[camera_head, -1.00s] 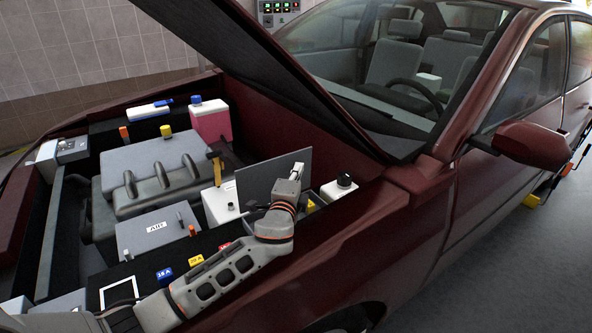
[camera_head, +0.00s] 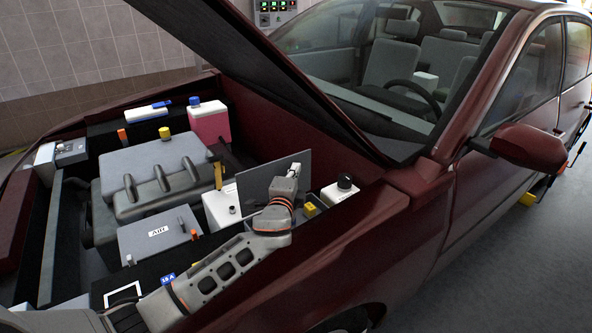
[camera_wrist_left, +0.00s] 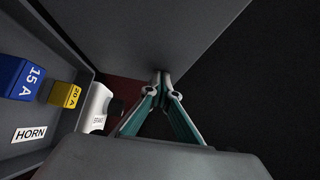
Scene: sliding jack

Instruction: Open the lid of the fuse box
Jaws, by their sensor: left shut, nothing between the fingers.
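The fuse box lid (camera_head: 258,184) is a flat grey panel standing raised and tilted near the right fender in the head view. It fills the upper middle of the left wrist view (camera_wrist_left: 150,35). My right gripper is not in view.
The raised hood (camera_head: 255,65) hangs above the bay. The fender (camera_head: 330,235) lies below my arm.

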